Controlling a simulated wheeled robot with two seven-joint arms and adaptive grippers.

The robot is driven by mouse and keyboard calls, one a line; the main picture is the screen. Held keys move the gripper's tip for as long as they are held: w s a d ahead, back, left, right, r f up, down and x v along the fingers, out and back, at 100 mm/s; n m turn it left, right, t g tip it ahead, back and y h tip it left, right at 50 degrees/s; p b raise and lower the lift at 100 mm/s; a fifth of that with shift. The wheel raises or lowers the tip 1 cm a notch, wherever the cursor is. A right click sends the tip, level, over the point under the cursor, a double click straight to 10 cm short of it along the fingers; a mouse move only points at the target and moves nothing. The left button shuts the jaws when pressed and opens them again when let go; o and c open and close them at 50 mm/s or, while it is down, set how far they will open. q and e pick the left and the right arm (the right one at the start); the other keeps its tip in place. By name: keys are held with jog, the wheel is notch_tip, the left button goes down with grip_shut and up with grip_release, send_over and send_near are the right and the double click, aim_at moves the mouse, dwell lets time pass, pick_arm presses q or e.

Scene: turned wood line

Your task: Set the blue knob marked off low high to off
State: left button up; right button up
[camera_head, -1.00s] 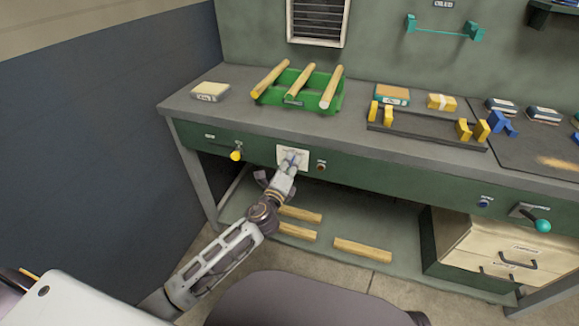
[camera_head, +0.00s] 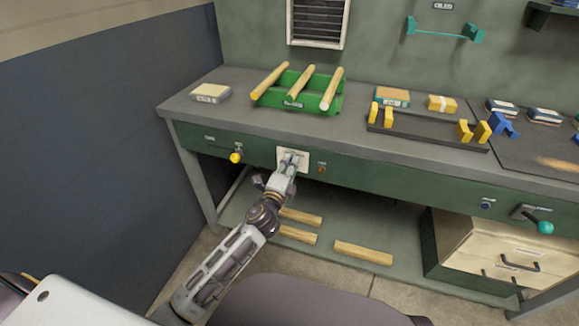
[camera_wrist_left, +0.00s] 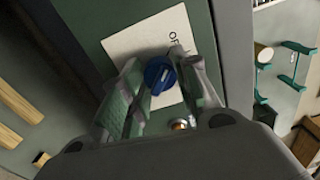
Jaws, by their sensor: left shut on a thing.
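The blue knob (camera_wrist_left: 158,76) sits on a white label plate (camera_wrist_left: 128,42) on the bench's green front panel. It has a pale pointer line. Part of the lettering, starting with "O", shows at the plate's edge; the fingers hide the rest. My left gripper (camera_wrist_left: 156,66) is shut on the knob, with a finger on either side of it. In the head view the left gripper (camera_head: 291,160) covers most of the plate (camera_head: 281,154) and hides the knob. My right gripper is not in view.
A small orange-red button or lamp (camera_head: 322,168) is right of the plate, and a yellow-knobbed lever (camera_head: 236,157) is left of it. Above, a green rack (camera_head: 296,104) holds wooden rods. Wood pieces (camera_head: 362,252) lie on the shelf below.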

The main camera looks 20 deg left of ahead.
pick_arm(q)
jog(key=o, duration=1)
jog(key=shift+o, duration=0.2)
jog(key=s, duration=1.2)
jog(key=shift+a, duration=0.2)
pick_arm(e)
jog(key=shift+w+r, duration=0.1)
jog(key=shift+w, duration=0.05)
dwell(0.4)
